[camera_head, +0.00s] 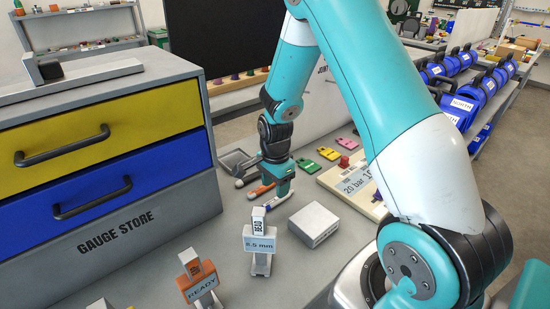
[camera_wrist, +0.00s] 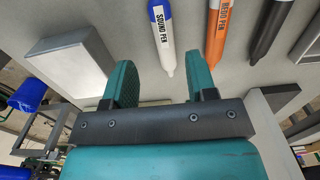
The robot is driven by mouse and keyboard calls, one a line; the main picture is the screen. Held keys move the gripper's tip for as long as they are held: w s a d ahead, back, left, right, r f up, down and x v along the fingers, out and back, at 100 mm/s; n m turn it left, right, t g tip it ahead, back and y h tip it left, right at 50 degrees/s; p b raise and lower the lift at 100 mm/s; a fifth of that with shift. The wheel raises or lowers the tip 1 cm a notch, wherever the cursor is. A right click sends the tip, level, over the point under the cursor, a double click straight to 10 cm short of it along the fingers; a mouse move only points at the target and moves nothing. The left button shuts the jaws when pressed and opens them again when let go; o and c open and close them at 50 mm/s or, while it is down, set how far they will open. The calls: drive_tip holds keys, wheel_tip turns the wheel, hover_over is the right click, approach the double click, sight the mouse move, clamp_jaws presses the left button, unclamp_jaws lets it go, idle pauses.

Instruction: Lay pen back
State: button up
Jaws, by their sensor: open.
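My gripper (camera_head: 284,186) is open, low over the bench by the pens. In the wrist view its two green fingers (camera_wrist: 160,75) stand apart with nothing gripped. The white pen with a blue end, marked SOUND PEN (camera_wrist: 162,38), lies with its tip toward the space between the fingers. The orange REDO PEN (camera_wrist: 222,35) lies just to its right, and a black pen (camera_wrist: 272,30) farther right. In the head view, the white pen (camera_head: 267,204), orange pen (camera_head: 262,190) and dark pen (camera_head: 246,178) lie side by side, partly hidden by the gripper.
A grey box (camera_head: 313,224) lies right of the pens. The BEAD 8.5 mm stand (camera_head: 259,241) and READY stand (camera_head: 198,280) are nearer. The gauge store drawers (camera_head: 110,165) rise at left. A grey tray (camera_head: 236,161), coloured tags (camera_head: 328,153) and a 20 bar board (camera_head: 350,184) lie behind.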

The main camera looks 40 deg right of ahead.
sight(275, 201)
wheel_tip(275, 201, up, 11)
drive_tip(key=b, duration=0.1)
drive_tip(key=s+a+r+n+y, duration=0.1)
drive_tip(key=s+a+r+n, duration=0.3)
drive_tip(key=a+n, duration=0.25)
drive_tip(key=s+a+r+n+y, duration=0.1)
drive_tip(key=s+a+r+n, duration=0.35)
drive_tip(key=a, duration=0.25)
drive_tip(key=s+a+r+n+y, duration=0.2)
drive_tip(key=s+a+n, duration=0.6)
drive_tip(key=s+n, duration=0.5)
drive_tip(key=shift+r+n, duration=0.25)
drive_tip(key=shift+n, duration=0.15)
